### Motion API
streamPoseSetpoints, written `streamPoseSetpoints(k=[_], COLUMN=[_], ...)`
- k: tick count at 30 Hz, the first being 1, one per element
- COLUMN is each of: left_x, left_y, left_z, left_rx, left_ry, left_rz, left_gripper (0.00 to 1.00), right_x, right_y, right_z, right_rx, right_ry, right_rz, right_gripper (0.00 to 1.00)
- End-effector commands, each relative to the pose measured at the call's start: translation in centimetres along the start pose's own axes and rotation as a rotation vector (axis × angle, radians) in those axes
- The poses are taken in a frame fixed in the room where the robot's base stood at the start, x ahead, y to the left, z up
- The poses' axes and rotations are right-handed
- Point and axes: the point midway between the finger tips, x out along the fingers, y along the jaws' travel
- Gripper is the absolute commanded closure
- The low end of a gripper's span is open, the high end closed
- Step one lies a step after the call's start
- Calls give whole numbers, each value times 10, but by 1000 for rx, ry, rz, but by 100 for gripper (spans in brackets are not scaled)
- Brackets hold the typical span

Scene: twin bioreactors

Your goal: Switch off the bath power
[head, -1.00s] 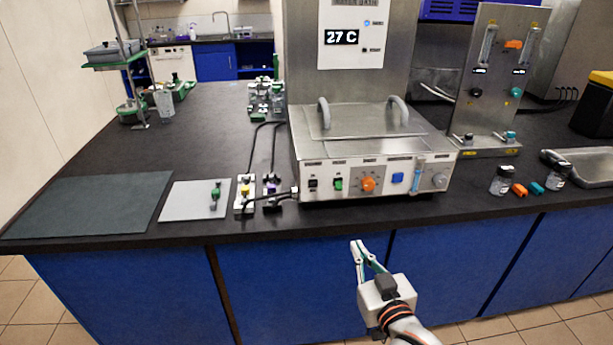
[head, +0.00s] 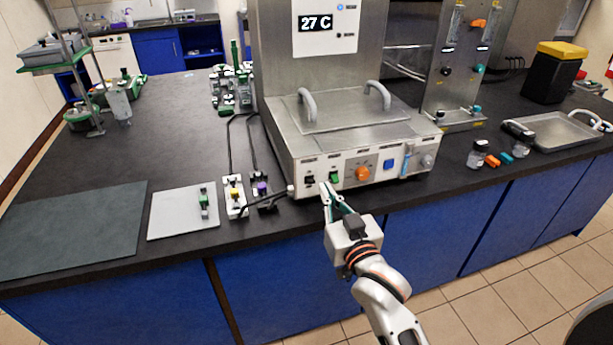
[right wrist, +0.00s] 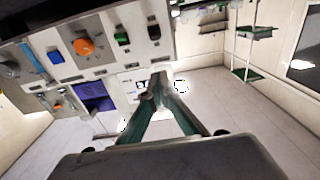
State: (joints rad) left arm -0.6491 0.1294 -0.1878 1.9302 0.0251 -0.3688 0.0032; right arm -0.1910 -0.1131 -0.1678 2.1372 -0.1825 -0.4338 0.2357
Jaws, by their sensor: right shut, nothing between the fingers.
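The steel water bath (head: 360,140) stands on the dark bench, with a display reading 27 C above it. Its front panel carries a black rocker switch (head: 310,180) at the left end, then a green switch (head: 335,177), an orange knob (head: 362,173) and a blue button (head: 389,165). My right gripper (head: 327,189) is shut and empty, its tips just in front of the panel's lower left, near the black and green switches. In the right wrist view the black switch (right wrist: 153,31) and green switch (right wrist: 122,38) lie beyond the fingertips. Contact cannot be told. My left gripper is not in view.
Left of the bath are small valve-like blocks (head: 235,195) with dark cables and a light grey plate (head: 180,222). A dark mat (head: 70,230) lies farther left. Vials (head: 477,154) and a steel tray (head: 560,128) are at right. The bench's front edge runs below the panel.

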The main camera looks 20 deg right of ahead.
Motion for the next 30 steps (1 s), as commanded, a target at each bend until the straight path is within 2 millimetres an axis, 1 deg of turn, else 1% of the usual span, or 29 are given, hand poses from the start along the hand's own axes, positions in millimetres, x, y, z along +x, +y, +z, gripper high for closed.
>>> streamPoseSetpoints(k=[7,14,17,20,23,30], left_x=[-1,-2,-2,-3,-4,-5], left_y=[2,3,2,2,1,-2], left_z=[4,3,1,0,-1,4], left_rx=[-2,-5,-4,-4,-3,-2], left_ry=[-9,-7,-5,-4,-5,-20], left_rz=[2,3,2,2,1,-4], left_gripper=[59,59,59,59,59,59], right_x=[1,1,5,15,31,76], right_y=[0,0,0,0,0,0], right_z=[-4,-3,-4,-4,-5,-6], right_rx=[2,3,2,2,2,2], right_ry=[4,4,5,5,6,6], right_rz=[2,1,1,1,1,1], right_gripper=[100,100,100,100,100,100])
